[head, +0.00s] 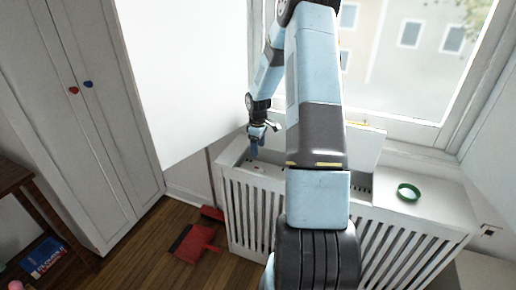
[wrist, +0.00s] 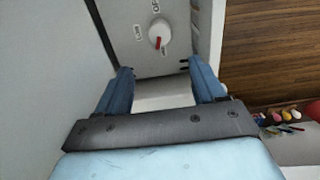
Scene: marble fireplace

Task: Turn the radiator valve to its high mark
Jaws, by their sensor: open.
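The radiator valve is a round white knob (wrist: 159,33) with a red pointer mark, set on a grey panel in the wrist view. The red mark lies on the knob's lower side, toward my gripper, beside a small label that I cannot read surely. Other labels stand at the knob's top and left; the top one seems to read OFF. My gripper (wrist: 161,68) is open and empty, its two blue fingers apart on either side below the knob, not around it. In the head view my gripper (head: 255,150) points down over the left end of the white radiator cover (head: 375,240).
A green ring (head: 408,192) lies on the cover's right part. A large white panel (head: 185,75) stands left of my arm. A red dustpan (head: 193,243) lies on the wooden floor. A wardrobe (head: 85,120) stands left. Small colored items (wrist: 285,115) show at the wrist view's right.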

